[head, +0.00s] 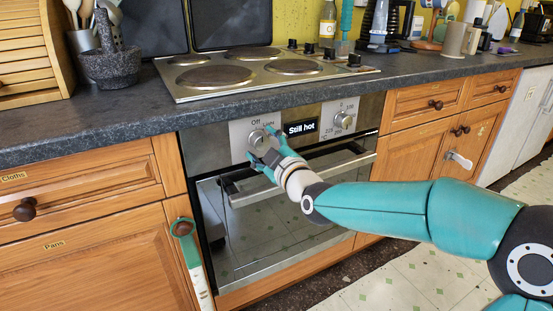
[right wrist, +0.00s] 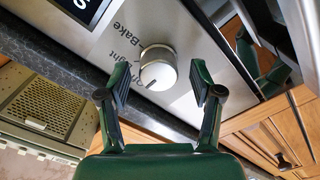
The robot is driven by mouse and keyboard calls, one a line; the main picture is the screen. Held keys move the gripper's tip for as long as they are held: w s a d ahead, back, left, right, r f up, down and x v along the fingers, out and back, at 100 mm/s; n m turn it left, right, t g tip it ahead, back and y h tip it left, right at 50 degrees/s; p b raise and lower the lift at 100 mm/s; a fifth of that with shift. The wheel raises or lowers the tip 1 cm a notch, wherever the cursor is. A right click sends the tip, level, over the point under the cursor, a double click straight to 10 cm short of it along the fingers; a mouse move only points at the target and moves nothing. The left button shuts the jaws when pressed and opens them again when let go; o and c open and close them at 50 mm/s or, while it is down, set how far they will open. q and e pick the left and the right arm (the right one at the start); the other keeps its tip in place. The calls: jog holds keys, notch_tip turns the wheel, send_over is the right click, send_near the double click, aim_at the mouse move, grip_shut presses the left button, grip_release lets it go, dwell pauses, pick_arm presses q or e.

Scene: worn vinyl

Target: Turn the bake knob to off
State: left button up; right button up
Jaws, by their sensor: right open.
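The bake knob (head: 259,139) is the round silver knob on the left of the oven's control panel, below the word "Off". It is partly hidden by my right gripper (head: 263,146) in the head view. In the right wrist view the knob (right wrist: 158,67) shows a dark pointer mark on its lower edge, away from the word "Bake". My right gripper (right wrist: 160,84) is open, with one finger on each side of the knob's near end and visible gaps. I cannot tell how deep the fingers reach around it. My left gripper is not in view.
A display (head: 300,128) reading "Still hot" and a second knob (head: 343,120) are right of the bake knob. The oven door handle (head: 300,177) runs below my gripper. The hob (head: 262,72) is above. A green-handled utensil (head: 194,262) hangs at the left.

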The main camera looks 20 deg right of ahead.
jog(key=s, duration=1.1)
jog(key=shift+d, duration=0.4)
jog(key=shift+f, duration=0.1)
